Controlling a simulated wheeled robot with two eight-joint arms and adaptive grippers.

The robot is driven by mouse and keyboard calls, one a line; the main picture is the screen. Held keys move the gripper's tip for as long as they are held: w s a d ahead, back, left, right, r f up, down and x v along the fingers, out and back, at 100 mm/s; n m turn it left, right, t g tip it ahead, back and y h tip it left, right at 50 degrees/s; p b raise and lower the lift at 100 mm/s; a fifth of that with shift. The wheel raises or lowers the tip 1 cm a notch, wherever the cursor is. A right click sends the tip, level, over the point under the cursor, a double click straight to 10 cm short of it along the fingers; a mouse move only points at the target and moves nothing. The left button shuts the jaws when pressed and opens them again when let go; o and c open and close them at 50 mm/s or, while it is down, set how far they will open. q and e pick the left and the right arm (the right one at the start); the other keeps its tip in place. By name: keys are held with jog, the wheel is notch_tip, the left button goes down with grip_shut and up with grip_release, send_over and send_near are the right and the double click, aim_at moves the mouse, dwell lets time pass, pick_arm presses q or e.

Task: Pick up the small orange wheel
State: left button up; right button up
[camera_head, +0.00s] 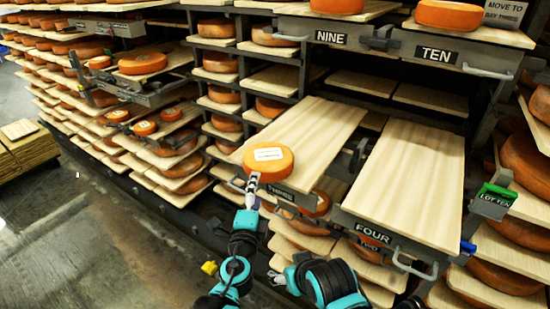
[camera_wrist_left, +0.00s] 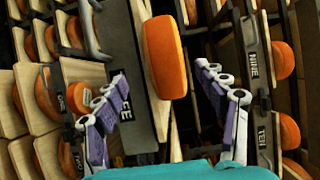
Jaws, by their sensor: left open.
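An orange cheese wheel (camera_head: 268,161) with a white label on top sits at the front end of the pulled-out wooden board marked THREE (camera_head: 318,128). My left gripper (camera_head: 251,187) is at the wheel's near side, just in front of the board's edge. In the left wrist view the wheel (camera_wrist_left: 164,58) shows edge-on, centred beyond my open left gripper (camera_wrist_left: 163,77). The fingers stand apart on either side of its line, with gaps visible. Whether anything touches is not clear.
The pulled-out board marked FOUR (camera_head: 412,175) is bare, to the right. Boards NINE (camera_head: 331,38) and TEN (camera_head: 437,55) overhang behind. Several smaller wheels (camera_head: 144,127) lie on shelves at left. The floor (camera_head: 90,240) is clear at lower left.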

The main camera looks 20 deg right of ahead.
aim_at(268, 161)
pick_arm(q)
jog(key=x, duration=0.6)
jog(key=shift+w+d+r, duration=0.15)
jog(key=shift+w+r, duration=0.15)
jog(key=shift+r, duration=0.05)
jog(key=shift+s, duration=0.1)
jog(key=shift+c, duration=0.7)
grip_shut()
